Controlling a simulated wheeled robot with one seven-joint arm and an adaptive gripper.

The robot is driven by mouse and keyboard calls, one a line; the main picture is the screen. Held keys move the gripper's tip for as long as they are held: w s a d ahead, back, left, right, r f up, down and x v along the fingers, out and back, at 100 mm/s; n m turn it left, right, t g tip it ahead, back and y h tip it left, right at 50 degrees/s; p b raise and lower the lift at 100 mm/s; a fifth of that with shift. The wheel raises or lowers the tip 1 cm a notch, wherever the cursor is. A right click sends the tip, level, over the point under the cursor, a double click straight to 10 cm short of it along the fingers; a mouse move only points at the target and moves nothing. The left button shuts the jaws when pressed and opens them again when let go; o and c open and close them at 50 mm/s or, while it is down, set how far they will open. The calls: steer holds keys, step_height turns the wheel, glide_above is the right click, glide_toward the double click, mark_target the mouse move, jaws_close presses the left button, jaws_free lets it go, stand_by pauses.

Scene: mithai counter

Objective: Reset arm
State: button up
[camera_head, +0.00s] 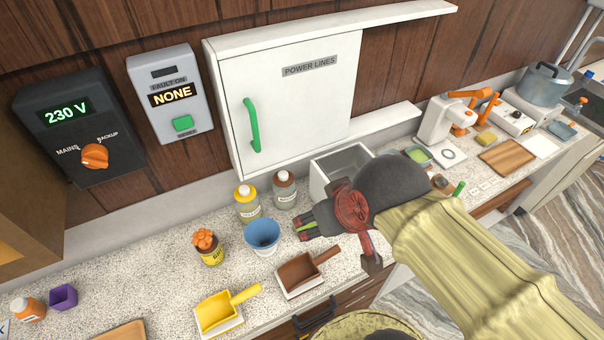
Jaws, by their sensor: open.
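My gripper (304,228) hangs over the speckled counter, at the end of my arm, which comes in from the lower right in a yellowish sleeve. It is open and I see nothing between its fingers. Its fingertips point left, just right of the blue cup (262,235) as seen from the head camera. I cannot tell how high it is above the counter. The gripper and wrist hide part of the grey open bin (327,176) and the counter behind them.
A brown scoop (299,273) and yellow scoop (217,312) lie at the front. Bottles (247,203) stand behind the cup, a flower pot (210,254) left of it. On the wall are a shut white cabinet (300,110), a "NONE" fault box (169,95) and a 230 V switch box (75,125).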

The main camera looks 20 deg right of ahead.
step_height(320, 180, down, 10)
steer(key=b, duration=1)
steer(key=shift+f, duration=0.15)
